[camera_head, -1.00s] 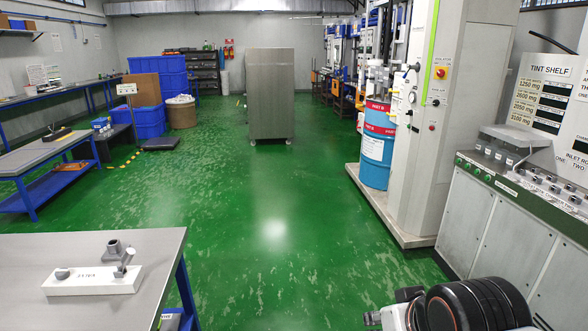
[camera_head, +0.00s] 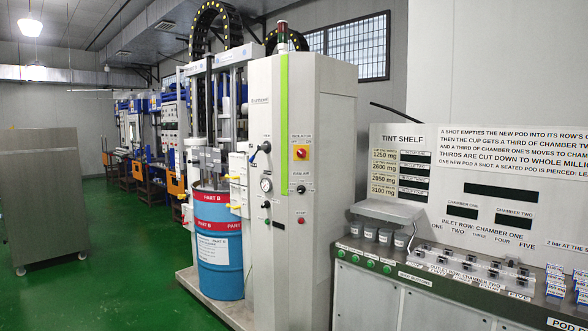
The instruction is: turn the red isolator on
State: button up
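The isolator (camera_head: 301,153) is a red rotary knob on a yellow plate, under a label reading ISOLATOR. It sits high on the front of the tall white cabinet (camera_head: 320,220), right of a bright green vertical strip. I cannot make out which way the knob is turned. A black knob (camera_head: 301,189) and a small red button (camera_head: 301,221) sit below it on the same face. My gripper is not in view.
A blue drum (camera_head: 220,262) with red PART B bands stands left of the cabinet on a low platform. The tint shelf counter (camera_head: 400,277) is at the right. A grey metal cabinet (camera_head: 45,200) on casters stands left. Green floor (camera_head: 130,265) between them is clear.

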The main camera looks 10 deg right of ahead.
aim_at(301, 153)
jog(key=i+j+z, duration=0.2)
jog(key=i+j, duration=0.35)
jog(key=j, duration=0.15)
jog(key=i+j+u, duration=0.1)
jog(key=i+j, duration=0.15)
jog(key=i, duration=0.2)
jog(key=i+j+u, duration=0.1)
jog(key=i+j, duration=0.15)
jog(key=i, duration=0.25)
